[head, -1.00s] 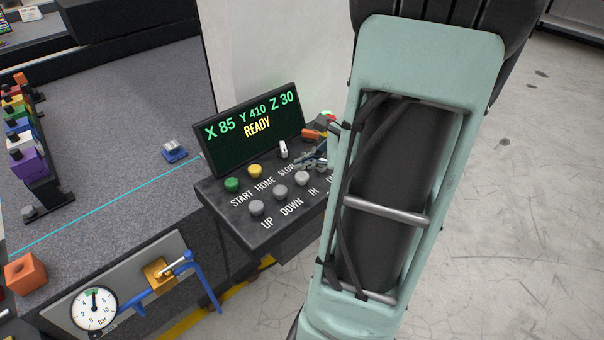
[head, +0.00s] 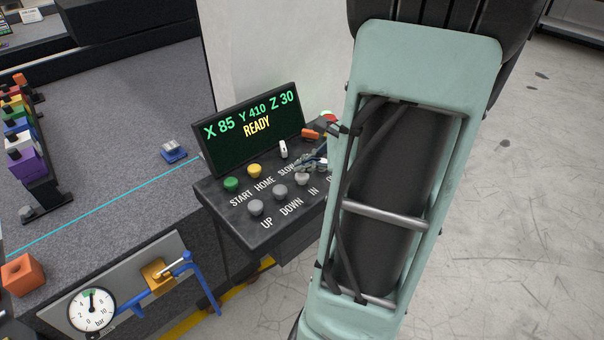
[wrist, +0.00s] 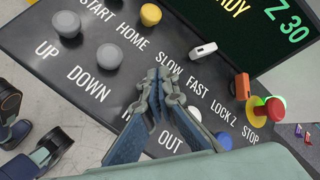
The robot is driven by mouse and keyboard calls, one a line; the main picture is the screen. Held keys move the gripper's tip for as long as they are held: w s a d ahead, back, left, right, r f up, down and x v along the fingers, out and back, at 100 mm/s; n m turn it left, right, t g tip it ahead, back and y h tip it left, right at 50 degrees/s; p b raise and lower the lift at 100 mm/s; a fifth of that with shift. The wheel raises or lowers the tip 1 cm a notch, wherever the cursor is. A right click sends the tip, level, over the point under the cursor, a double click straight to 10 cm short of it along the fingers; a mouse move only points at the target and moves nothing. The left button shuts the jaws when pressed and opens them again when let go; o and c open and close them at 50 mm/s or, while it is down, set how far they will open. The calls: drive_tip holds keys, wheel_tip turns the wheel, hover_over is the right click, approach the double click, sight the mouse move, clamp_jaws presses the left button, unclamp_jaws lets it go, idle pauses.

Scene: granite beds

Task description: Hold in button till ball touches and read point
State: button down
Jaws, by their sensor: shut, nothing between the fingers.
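The control console (head: 262,230) has a display (head: 250,128) reading X 85, Y 410, Z 30 and READY. In the wrist view, my shut, empty gripper (wrist: 165,78) hovers over the lower button row, its tips near the SLOW label. The IN button (head: 302,178) shows just below my gripper (head: 303,166) in the head view; the fingers hide it in the wrist view. The DOWN button (wrist: 109,56) lies left of the fingers, and the OUT button (wrist: 194,112) is partly visible behind them. Contact cannot be told. I cannot make out a probe ball.
A white SLOW/FAST switch (wrist: 203,50), an orange LOCK Z switch (wrist: 241,86) and a red STOP button (wrist: 270,108) stand near the tips. Green START (head: 231,184) and yellow HOME (head: 254,171) buttons are left. A pressure gauge (head: 92,310) is at lower left.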

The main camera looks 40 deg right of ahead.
sight(304, 175)
drive_tip(key=shift+f+b, duration=0.55)
drive_tip(key=shift+f, duration=0.05)
idle(3.6)
drive_tip(key=shift+r, duration=0.15)
drive_tip(key=shift+r+p, duration=0.75)
drive_tip(key=shift+r, duration=0.1)
wheel_tip(304, 175, up, 5)
drive_tip(key=p, duration=0.4)
drive_tip(key=shift+r, duration=0.1)
